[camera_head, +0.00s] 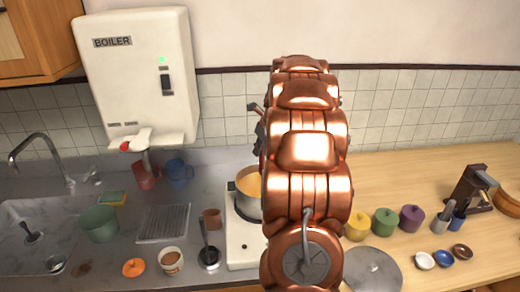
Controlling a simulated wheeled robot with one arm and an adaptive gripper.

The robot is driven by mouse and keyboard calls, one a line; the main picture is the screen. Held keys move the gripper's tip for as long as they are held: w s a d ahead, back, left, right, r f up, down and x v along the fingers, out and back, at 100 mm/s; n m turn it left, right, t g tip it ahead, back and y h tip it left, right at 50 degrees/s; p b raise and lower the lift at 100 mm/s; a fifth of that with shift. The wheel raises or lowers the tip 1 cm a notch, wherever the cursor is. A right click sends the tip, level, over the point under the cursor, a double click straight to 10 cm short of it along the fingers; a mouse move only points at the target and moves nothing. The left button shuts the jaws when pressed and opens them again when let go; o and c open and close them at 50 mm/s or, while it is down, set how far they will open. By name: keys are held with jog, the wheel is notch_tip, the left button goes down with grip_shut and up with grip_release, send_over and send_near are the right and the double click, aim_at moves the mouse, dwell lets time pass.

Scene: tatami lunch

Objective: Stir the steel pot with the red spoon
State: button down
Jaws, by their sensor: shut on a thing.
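The steel pot (246,205) stands on a white stove at the centre and holds orange-yellow soup. My copper arm hides its right side. Only a dark part of my gripper (258,126) shows at the left edge of my arm, above and behind the pot in the picture. I cannot tell whether anything dips into the soup.
The white stove (240,250) is partly covered by my arm. A brown cup (211,219) and a dark ladle (208,256) are left of it. Yellow (358,226), green (385,222) and purple (411,218) pots stand right of my arm, behind a round lid (372,271). The right counter's back is clear.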

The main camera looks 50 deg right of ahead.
jog(key=shift+r, duration=2.5)
